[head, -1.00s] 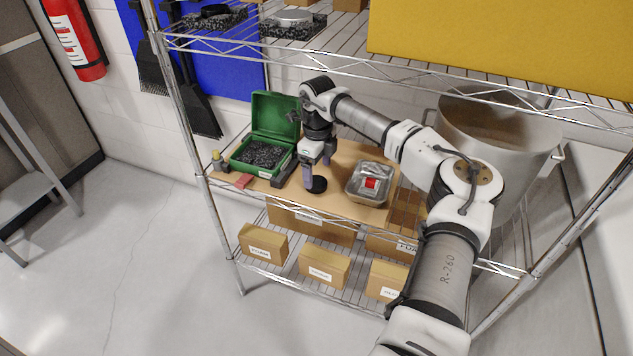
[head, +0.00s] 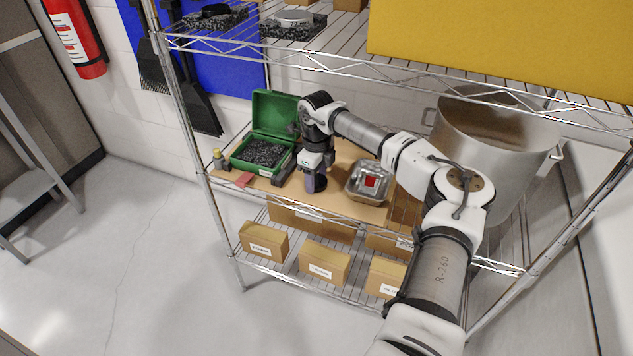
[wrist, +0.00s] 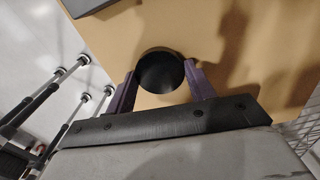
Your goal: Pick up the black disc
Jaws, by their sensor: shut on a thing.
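The black disc (wrist: 160,73) is between my gripper's purple fingers in the wrist view, on or just above the tan board (wrist: 110,35). In the head view the disc (head: 318,184) shows only in part at the fingertips, near the board's front edge. My gripper (head: 314,183) points down and is shut on the disc. In the wrist view my gripper (wrist: 160,85) has one finger at each side of it. I cannot tell whether the disc still touches the board.
An open green case (head: 245,165) with dark foam stands left of my gripper. A metal tin with a red patch (head: 361,193) is close on the right. A large pot (head: 490,150) stands further right. The wire shelf above (head: 300,66) limits height.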

